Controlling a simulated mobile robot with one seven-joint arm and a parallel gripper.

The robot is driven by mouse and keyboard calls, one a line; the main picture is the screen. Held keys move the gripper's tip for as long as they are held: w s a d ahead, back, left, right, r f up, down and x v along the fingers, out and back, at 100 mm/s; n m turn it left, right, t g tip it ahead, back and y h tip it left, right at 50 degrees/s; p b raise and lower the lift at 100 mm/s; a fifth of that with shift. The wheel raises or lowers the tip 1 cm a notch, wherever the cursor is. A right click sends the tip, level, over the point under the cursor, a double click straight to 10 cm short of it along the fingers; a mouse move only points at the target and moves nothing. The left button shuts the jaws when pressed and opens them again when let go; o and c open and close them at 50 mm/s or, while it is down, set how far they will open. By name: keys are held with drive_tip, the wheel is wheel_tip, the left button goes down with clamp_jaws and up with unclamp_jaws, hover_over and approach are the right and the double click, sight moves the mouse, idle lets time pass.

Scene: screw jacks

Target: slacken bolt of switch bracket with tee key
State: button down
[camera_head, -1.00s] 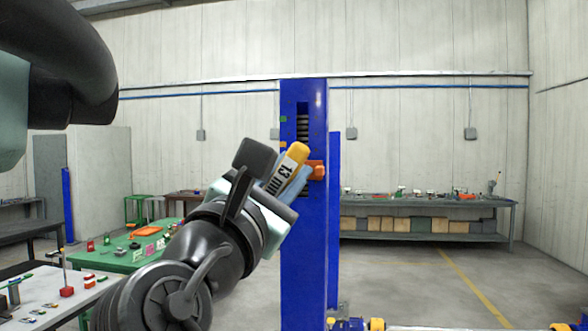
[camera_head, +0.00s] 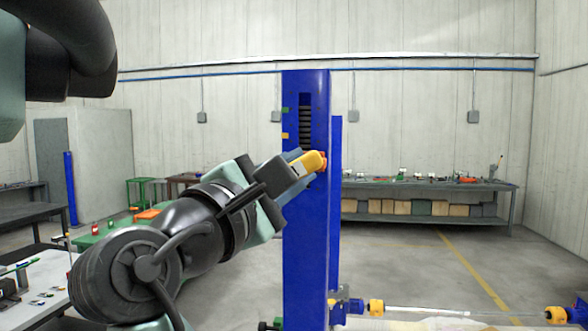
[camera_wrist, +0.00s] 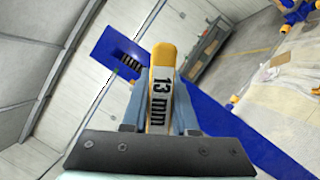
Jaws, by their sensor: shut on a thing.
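My gripper (camera_head: 292,176) is shut on the yellow tee key (camera_head: 313,161) in front of the blue jack column (camera_head: 305,235). In the wrist view, the key (camera_wrist: 160,98) shows a white "13 mm" label between the two blue-grey fingers, and its yellow end points up toward the column (camera_wrist: 205,115). A small orange-red part, perhaps the switch bracket (camera_head: 323,161), shows at the column's right edge, right beside the key's end. It is mostly hidden behind the key. The bolt is hidden, and I cannot tell whether the key touches it.
A dark slotted screw opening (camera_head: 306,127) runs down the column's upper part. A bench (camera_head: 430,186) with tools stands at the back right. A white table (camera_head: 45,275) is at the lower left. A horizontal shaft (camera_head: 455,313) runs low on the right. The floor between is clear.

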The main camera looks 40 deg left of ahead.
drive_tip(key=shift+w+a, duration=0.35)
drive_tip(key=shift+w, duration=0.15)
idle(0.5)
drive_tip(key=n+y, duration=0.1)
drive_tip(key=n, duration=0.1)
drive_tip(key=n+y, duration=0.1)
drive_tip(key=n, duration=0.2)
drive_tip(key=shift+r+t+y, duration=0.2)
drive_tip(key=shift+t+y, duration=0.1)
drive_tip(key=shift+t, duration=0.1)
drive_tip(key=shift+s+a+r+n+y, duration=0.1)
drive_tip(key=shift+n+y, duration=0.5)
drive_tip(key=shift+n, duration=0.75)
drive_tip(key=shift+s+a+n+y, duration=0.1)
drive_tip(key=shift+n+y, duration=0.5)
drive_tip(key=shift+n, duration=0.75)
drive_tip(key=shift+s+d, duration=0.4)
drive_tip(key=shift+s, duration=0.2)
